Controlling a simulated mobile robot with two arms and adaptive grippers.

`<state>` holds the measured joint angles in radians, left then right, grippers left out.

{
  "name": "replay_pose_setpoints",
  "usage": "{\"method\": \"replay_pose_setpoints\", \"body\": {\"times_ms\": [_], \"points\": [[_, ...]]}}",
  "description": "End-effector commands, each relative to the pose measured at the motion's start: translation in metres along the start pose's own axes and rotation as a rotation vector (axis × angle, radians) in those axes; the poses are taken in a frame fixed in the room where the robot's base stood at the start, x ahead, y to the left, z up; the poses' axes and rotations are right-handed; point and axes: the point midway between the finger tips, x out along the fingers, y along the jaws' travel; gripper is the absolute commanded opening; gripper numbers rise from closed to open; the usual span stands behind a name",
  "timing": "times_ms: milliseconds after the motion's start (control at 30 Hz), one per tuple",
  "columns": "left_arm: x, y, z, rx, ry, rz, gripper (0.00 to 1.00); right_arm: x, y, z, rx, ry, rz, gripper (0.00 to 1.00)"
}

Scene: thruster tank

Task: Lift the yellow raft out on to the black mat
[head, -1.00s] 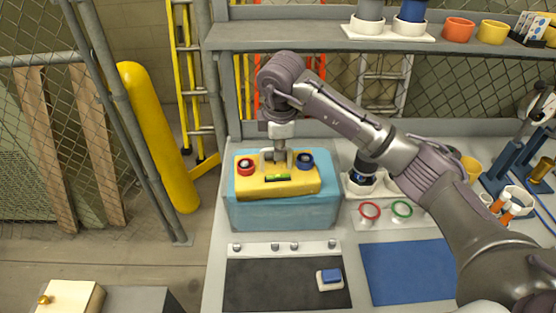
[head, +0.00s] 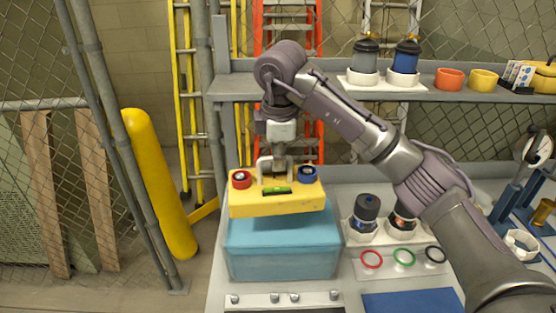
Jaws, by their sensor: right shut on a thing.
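The yellow raft (head: 276,202) hangs above the blue tank (head: 282,260) in the head view, close to level. It carries a red round part (head: 241,180) at its left, a blue one (head: 308,175) at its right and a green level vial (head: 276,191) at the front. My right gripper (head: 275,168) is above the raft's middle and shut on its pale handle. The black mat is below the picture's lower edge and out of sight. My left gripper does not show.
A strip with several small knobs (head: 285,299) lies in front of the tank. Right of it are a blue mat (head: 410,301), coloured rings (head: 403,257) and thrusters in white holders (head: 365,218). A shelf (head: 300,85) with bottles and cups runs behind my arm.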

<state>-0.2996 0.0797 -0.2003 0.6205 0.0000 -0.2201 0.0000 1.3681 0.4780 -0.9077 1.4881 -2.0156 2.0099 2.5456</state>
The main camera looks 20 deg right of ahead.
Motion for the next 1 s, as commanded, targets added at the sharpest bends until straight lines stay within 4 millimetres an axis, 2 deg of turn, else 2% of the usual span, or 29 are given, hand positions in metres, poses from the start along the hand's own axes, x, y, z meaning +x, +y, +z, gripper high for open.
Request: {"method": "replay_pose_setpoints", "body": {"times_ms": [100, 1000], "points": [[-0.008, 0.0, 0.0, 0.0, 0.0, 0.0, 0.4, -0.011, 0.002, 0.0, 0.001, 0.001, 0.003, 0.0], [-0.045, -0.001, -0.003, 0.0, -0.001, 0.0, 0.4, -0.06, 0.012, 0.0, 0.0, 0.001, 0.003, 0.0]]}}
